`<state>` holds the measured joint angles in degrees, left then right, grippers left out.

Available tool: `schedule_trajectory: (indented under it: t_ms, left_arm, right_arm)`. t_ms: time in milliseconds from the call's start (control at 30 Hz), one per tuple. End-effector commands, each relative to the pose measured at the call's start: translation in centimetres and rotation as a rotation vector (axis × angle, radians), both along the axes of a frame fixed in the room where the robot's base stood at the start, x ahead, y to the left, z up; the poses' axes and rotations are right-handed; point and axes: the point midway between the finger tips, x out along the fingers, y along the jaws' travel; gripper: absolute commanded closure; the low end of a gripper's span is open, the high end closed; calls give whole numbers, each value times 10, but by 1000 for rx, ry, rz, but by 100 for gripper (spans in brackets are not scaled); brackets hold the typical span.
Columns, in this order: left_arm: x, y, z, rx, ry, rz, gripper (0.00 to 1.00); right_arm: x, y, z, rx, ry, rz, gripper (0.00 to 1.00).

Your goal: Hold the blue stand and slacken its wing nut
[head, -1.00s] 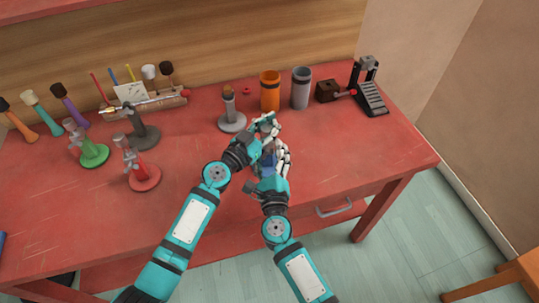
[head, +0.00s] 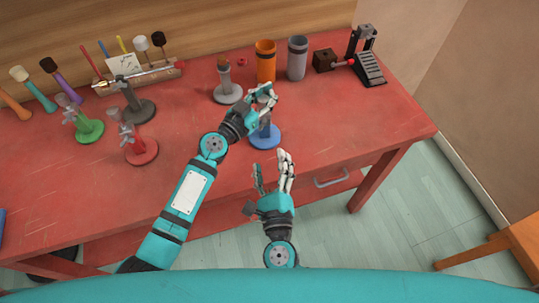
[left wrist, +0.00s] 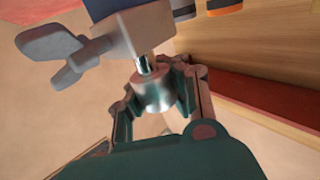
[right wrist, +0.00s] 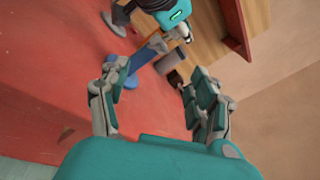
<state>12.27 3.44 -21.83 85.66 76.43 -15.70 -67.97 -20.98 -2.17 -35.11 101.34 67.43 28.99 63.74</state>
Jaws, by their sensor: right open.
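The blue stand (head: 265,138) is upright near the table's front edge, its round base on the red top. In the left wrist view its grey clamp block (left wrist: 143,32) carries a grey wing nut (left wrist: 62,48) on the left. A shiny metal cylinder (left wrist: 153,92) sticks out of the block between my left fingers, which appear to close on its sides. In the head view my left gripper (head: 263,97) is at the top of the stand and hides part of it. My right gripper (head: 272,170) is open and empty in front of the base, apart from the stand (right wrist: 113,72).
A grey stand (head: 228,94), an orange cup (head: 265,62) and a grey cup (head: 297,60) stand behind. Green (head: 88,131) and red (head: 141,150) stands are to the left. A black device (head: 367,65) is at the back right. The table's right front is clear.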

Motion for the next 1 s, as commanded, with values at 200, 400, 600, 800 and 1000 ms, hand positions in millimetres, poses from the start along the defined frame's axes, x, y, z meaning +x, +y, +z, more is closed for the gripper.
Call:
schedule_trajectory:
  t_ms: [200, 400, 600, 800, 1000]
  left_arm:
    - [-1, 0, -1, 0, 3, -1, 100]
    - [0, 0, -1, 0, 3, -1, 100]
    - [0, 0, -1, 0, 1, 0, 100]
    - [0, 0, -1, 0, 1, 0, 100]
    - [0, 0, 0, 0, 1, 0, 100]
  right_arm:
    - [0, 0, 0, 0, 0, 0, 37]
    - [3, 4, -10, -6, -52, 32, 37]
    - [8, -7, -32, -4, -210, 128, 37]
    - [10, -23, -41, 11, -308, 209, 37]
    - [31, -18, -34, 18, -318, 216, 37]
